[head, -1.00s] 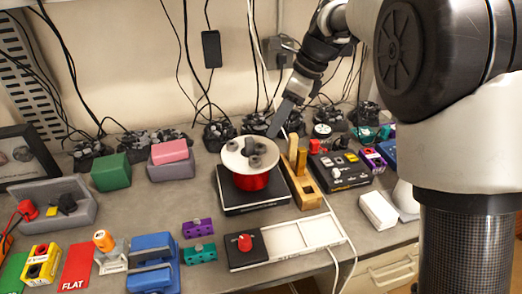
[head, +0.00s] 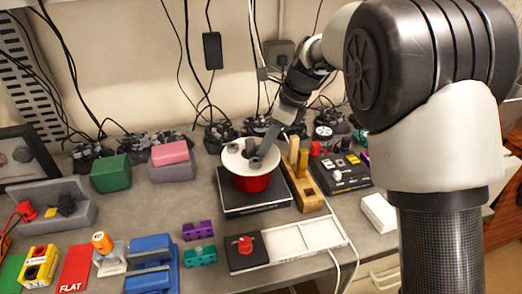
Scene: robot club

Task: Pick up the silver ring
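Several small grey, round pieces stand on the white top disc (head: 234,160) of a red spool (head: 251,183). One grey piece (head: 274,155) is at the disc's right, one (head: 256,163) is at its front, and another is at its back left. I cannot tell which of them, if any, is the silver ring. The spool rests on a flat black platform (head: 262,203). My gripper (head: 263,151) reaches down from the upper right, its grey finger over the disc among the grey pieces. Its tips are too small and overlapped to show whether they are open or hold anything.
A wooden block holder (head: 309,201) stands close to the right of the spool. A black box with knobs (head: 342,172) is farther right. A white tray (head: 301,236) lies in front. Pink (head: 170,153) and green (head: 110,174) blocks stand at left. Cables hang behind.

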